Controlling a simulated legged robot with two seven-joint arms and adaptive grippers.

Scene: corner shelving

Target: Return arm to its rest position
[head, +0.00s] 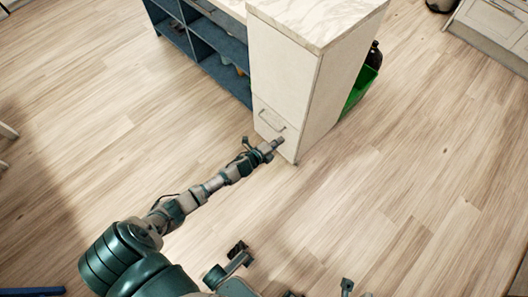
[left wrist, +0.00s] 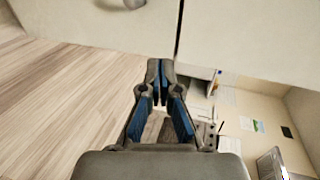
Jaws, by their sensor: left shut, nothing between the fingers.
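My left arm reaches out from the lower left in the head view. Its gripper (head: 273,145) is in front of the lower part of a white cabinet (head: 281,75), below a drawer handle (head: 271,119). In the left wrist view the left gripper (left wrist: 159,68) has its two blue-lined fingers together with nothing between them. A pale cabinet panel (left wrist: 80,25) lies beyond the fingertips. I cannot tell whether the fingertips touch it.
The cabinet has a marble-look top (head: 320,18) and blue open shelving (head: 218,58) to its left. A green bin (head: 357,92) with a dark bottle (head: 374,55) stands behind its right side. Wooden floor (head: 400,190) is clear to the right and left.

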